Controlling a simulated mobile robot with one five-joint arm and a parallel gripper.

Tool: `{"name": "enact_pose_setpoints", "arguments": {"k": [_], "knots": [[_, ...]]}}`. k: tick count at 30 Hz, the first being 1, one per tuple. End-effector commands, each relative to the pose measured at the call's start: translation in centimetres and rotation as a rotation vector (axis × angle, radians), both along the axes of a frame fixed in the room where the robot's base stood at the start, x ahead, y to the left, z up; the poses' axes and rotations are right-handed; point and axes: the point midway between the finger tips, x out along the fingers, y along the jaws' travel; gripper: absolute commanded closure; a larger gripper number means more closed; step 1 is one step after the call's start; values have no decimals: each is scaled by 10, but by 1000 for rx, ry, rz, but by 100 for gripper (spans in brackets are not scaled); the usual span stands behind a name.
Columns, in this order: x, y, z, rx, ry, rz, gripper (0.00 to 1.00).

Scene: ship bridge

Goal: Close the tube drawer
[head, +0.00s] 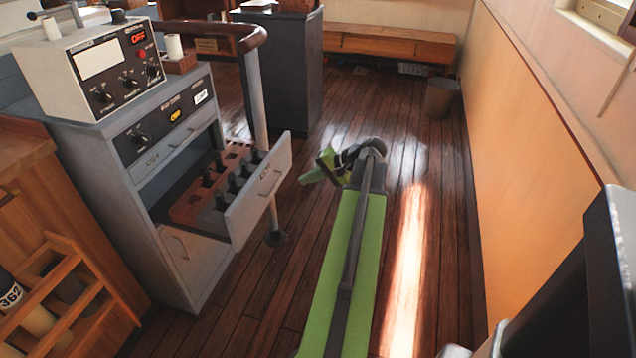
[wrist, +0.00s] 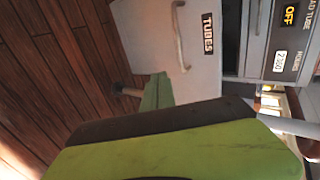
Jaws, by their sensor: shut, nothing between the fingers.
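The tube drawer (head: 258,193) is pulled out of the grey cabinet (head: 160,150). It has a pale front with a handle (head: 270,184) and holds a brown rack (head: 205,192) with several dark tubes standing in it. My gripper (head: 308,177) is shut and empty, to the right of the drawer front and apart from it in the head view. In the wrist view my green gripper (wrist: 158,90) points toward the drawer front (wrist: 155,40), which carries a handle (wrist: 179,35) and a "TUBES" label (wrist: 207,34).
A tester box (head: 103,70) with dials stands on the cabinet. A handrail post (head: 255,95) rises behind the drawer. A wooden rack (head: 60,290) is at the lower left. An orange wall (head: 535,180) bounds the right. Wooden floor (head: 420,150) is free around my arm.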

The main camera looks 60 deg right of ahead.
Motion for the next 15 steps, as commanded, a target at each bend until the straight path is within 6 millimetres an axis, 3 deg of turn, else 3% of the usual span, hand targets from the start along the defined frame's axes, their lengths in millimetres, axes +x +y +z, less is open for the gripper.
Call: {"name": "enact_pose_setpoints", "arguments": {"k": [2, 4, 9, 15], "knots": [[14, 4, -17, 1, 0, 3, 100], [26, 7, -6, -1, 0, 2, 100], [45, 12, -3, 0, 1, 0, 100], [51, 13, -2, -1, 1, -1, 100]]}}
